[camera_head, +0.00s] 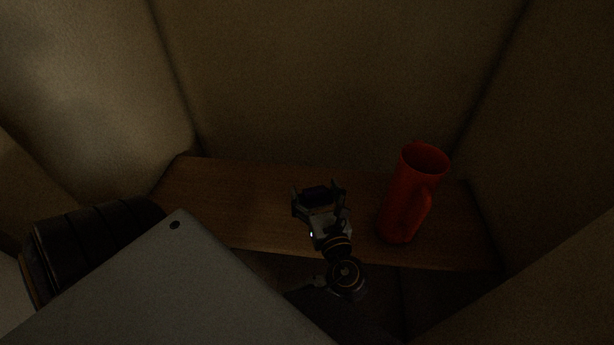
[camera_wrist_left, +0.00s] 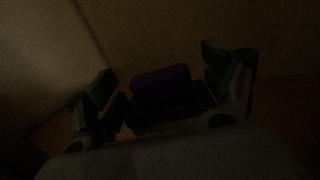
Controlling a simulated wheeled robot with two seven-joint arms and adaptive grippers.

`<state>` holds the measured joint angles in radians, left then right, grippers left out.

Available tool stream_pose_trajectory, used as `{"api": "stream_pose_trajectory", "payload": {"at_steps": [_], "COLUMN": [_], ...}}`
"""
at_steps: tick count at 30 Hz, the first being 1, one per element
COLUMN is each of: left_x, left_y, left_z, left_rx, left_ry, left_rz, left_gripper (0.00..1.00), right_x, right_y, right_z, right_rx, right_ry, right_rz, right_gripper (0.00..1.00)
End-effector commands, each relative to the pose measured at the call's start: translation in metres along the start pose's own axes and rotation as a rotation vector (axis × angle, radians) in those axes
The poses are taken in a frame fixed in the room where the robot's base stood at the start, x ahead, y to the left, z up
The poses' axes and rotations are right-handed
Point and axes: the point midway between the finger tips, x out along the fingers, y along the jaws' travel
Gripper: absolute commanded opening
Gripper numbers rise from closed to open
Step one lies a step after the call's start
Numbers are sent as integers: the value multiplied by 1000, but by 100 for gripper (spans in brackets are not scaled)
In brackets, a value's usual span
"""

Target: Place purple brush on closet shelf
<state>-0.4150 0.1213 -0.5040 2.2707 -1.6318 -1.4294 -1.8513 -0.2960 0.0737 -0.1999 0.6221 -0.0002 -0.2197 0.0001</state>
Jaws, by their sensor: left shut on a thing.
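The purple brush (camera_wrist_left: 162,86) shows as a dark purple block between the fingers of my left gripper (camera_wrist_left: 160,85) in the dim left wrist view. In the head view my left gripper (camera_head: 318,188) is over the middle of the brown wooden closet shelf (camera_head: 240,195), shut on the brush, which is only a dark patch there. The gap between brush and shelf is hard to judge. My right gripper is not in view.
A red pitcher-like vessel with a handle (camera_head: 403,207) stands on the shelf to the right of my left gripper. Beige walls (camera_head: 320,80) close in the back and sides. The shelf's left part is bare. The light is very low.

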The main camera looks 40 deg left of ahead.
Motion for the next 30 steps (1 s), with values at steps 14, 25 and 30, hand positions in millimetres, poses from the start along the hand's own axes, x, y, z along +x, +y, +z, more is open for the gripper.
{"api": "stream_pose_trajectory", "payload": {"at_steps": [14, 25, 30], "left_x": [0, 0, 0], "left_y": [0, 0, 0], "left_z": [-2, -44, -60], "left_rx": [0, 3, 2], "left_ry": [0, 0, 0], "left_rz": [-1, 0, -1], "left_gripper": [59, 59, 59], "right_x": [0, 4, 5], "right_y": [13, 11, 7], "right_z": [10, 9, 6], "right_rx": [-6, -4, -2], "right_ry": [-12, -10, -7], "right_rz": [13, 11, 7], "right_gripper": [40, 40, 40]}}
